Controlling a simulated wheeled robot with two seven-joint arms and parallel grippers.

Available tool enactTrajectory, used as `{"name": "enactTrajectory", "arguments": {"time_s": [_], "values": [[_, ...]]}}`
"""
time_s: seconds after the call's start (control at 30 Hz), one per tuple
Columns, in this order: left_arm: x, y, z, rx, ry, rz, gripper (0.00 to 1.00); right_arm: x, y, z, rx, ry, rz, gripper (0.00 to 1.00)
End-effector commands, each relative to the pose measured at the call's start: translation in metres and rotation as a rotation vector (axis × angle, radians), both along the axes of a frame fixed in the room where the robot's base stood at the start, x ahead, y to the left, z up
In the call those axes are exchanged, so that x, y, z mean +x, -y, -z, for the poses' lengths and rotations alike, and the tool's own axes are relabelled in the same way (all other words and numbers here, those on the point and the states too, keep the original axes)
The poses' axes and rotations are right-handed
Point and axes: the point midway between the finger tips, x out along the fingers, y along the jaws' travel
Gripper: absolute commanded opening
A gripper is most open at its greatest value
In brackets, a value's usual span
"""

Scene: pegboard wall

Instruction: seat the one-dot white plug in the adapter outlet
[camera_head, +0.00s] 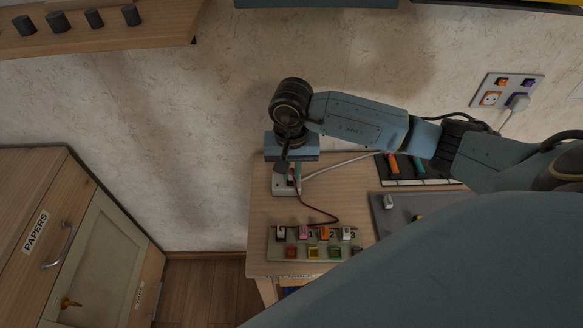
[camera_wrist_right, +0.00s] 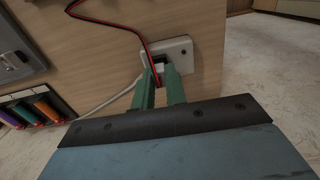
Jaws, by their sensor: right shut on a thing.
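My right gripper (camera_head: 290,172) reaches in from the right and points down at the white adapter (camera_head: 280,188) at the table's back left. In the right wrist view its green fingers (camera_wrist_right: 160,82) are shut on the end of a red-and-black lead (camera_wrist_right: 138,30). The held end is mostly hidden between the fingers, so I cannot see its colour or dots. The fingertips are at the white adapter (camera_wrist_right: 182,50), over a dark part of its face. I cannot tell whether the held end is inside an outlet. My left gripper is not in view.
The lead runs to a panel (camera_head: 272,243) with several coloured buttons and small plugs. A white cable (camera_head: 335,164) leaves the adapter. A grey mat (camera_head: 400,222) holds a small white piece (camera_head: 389,201). A wall outlet plate (camera_head: 506,92) is at right, a cabinet (camera_head: 95,240) at left.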

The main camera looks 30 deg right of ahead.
Motion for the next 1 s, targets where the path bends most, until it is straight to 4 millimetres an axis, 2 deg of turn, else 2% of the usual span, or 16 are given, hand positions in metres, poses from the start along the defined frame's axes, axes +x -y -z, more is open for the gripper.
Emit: {"name": "enactTrajectory", "arguments": {"time_s": [0.13,0.17,0.33,0.67,1.0], "values": [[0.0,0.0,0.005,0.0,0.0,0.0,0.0,0.0,0.0,0.005,0.0,0.0,0.001,0.0],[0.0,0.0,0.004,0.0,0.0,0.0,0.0,0.0,0.0,0.004,0.0,0.0,0.001,0.16],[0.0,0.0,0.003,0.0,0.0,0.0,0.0,0.0,0.0,0.003,0.0,0.0,0.001,0.38],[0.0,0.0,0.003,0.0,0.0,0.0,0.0,0.0,0.0,0.002,0.0,0.0,0.0,0.39],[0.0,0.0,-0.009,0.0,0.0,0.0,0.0,0.0,0.001,-0.017,-0.001,0.0,0.001,0.39]]}}
